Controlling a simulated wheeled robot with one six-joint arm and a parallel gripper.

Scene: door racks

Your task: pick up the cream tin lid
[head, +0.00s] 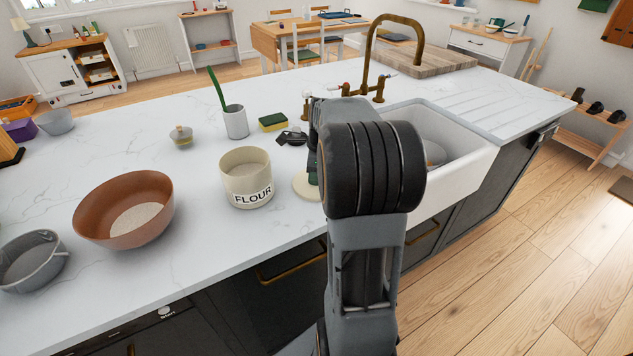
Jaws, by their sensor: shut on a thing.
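The cream tin lid (305,187) is a pale round disc at the worktop, just right of the tin. Its right part is hidden behind my arm. The cream tin (247,178) marked FLOUR stands upright and open beside it. My gripper (314,172) is mostly hidden behind my own arm; a dark sliver of it shows at the lid's right side. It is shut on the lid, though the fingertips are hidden. I cannot tell whether the lid touches the worktop.
A white sink (455,168) with a brass tap (371,50) lies to the right. A terracotta bowl (125,208), grey bowl (32,262), small lidded jar (181,137), white pot (235,122) and sponge (272,122) stand on the worktop.

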